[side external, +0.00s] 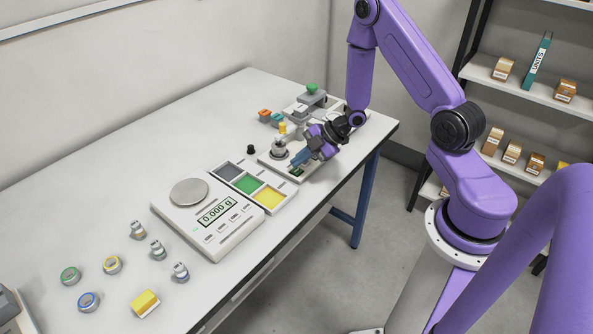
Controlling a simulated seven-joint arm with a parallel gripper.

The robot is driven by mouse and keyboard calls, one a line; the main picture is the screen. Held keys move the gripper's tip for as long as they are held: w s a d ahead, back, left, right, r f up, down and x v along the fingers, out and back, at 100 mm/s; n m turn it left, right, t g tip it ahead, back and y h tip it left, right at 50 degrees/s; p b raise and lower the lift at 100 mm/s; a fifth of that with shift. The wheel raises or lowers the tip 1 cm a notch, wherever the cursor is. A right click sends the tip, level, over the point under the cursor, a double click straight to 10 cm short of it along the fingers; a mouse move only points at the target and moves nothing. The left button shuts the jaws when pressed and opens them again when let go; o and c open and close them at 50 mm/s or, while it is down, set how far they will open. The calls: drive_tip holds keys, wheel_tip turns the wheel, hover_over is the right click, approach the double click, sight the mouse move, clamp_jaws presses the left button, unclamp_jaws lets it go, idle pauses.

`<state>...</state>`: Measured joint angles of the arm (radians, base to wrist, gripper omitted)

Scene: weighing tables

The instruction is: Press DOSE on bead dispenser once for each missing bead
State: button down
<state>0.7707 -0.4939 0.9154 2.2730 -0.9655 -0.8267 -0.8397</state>
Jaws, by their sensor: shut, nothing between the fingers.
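The bead dispenser (279,149) appears to be the small unit with a grey cup and a yellow-topped part, on a pale base near the table's far right end. A small green area (297,171), possibly its display or DOSE button, shows at the base's front. My gripper (296,163) is shut and empty, low over this base with its blue fingers pointing down-left. I cannot tell whether the fingertips touch anything. The DOSE label is too small to read, and my gripper hides part of the base. No loose beads can be made out.
A scale (207,222) reading 0.000 g stands mid-table, beside a tray (273,207) with grey, green and yellow compartments. A grey device with a green knob (312,88) stands behind the dispenser. Small weights and round tins (70,275) are at the near left. The back-left tabletop is clear.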

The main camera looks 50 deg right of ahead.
sight(300, 171)
drive_tip(key=shift+r, duration=0.1)
drive_tip(key=shift+r, duration=2.4)
idle(1.0)
wheel_tip(300, 171, up, 4)
drive_tip(key=shift+f, duration=0.1)
idle(0.5)
drive_tip(key=shift+f, duration=4.4)
drive_tip(key=shift+f, duration=0.15)
drive_tip(key=shift+f, duration=0.25)
